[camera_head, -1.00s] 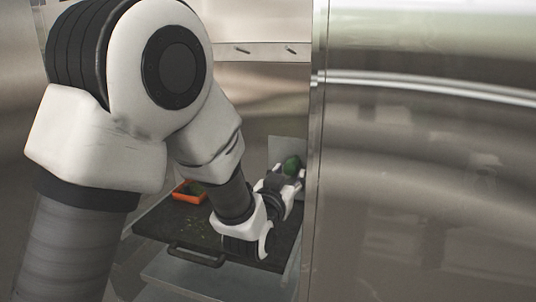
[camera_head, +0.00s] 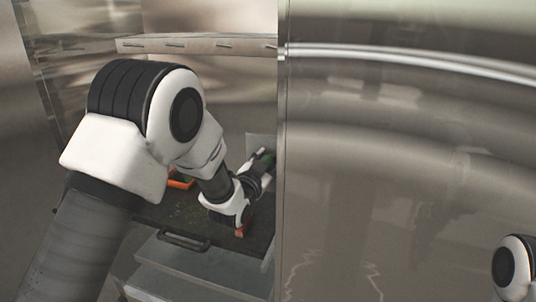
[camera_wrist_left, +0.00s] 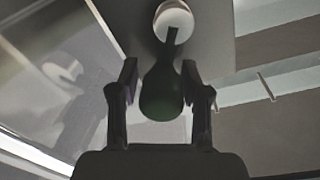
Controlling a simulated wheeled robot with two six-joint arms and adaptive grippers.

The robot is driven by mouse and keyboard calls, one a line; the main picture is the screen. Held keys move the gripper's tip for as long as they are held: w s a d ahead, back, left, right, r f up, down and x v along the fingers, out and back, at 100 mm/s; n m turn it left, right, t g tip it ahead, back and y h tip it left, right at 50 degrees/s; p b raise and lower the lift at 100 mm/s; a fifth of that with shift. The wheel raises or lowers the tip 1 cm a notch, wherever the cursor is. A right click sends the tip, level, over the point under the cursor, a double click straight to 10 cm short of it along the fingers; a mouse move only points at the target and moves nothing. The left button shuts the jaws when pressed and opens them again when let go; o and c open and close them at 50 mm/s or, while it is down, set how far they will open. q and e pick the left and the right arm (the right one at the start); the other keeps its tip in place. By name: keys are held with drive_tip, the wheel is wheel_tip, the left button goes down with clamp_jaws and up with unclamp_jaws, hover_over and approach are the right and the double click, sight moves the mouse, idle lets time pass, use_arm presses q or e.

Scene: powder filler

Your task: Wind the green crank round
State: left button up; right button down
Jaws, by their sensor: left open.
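The green crank (camera_wrist_left: 163,92) shows in the left wrist view as a dark green, bulb-shaped grip, with a thin dark stem reaching up to a pale round part (camera_wrist_left: 174,20). My left gripper (camera_wrist_left: 159,69) is open, with one finger on each side of the green grip. Whether either finger touches it, I cannot tell. In the head view only a small green patch of the crank (camera_head: 269,157) shows beside my left gripper (camera_head: 262,166), which is partly hidden by my wrist and the steel edge. My right gripper is not in view.
A dark board (camera_head: 160,211) with a front handle (camera_head: 184,240) lies below my left arm. An orange tray (camera_head: 180,182) sits on it, partly hidden. A large steel panel (camera_head: 400,150) fills the right side, its edge close to my left gripper.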

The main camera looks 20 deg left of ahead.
use_arm(q)
drive_tip(key=shift+w+d, duration=0.1)
drive_tip(key=shift+c, duration=0.9)
drive_tip(key=shift+s+a, duration=0.2)
clamp_jaws()
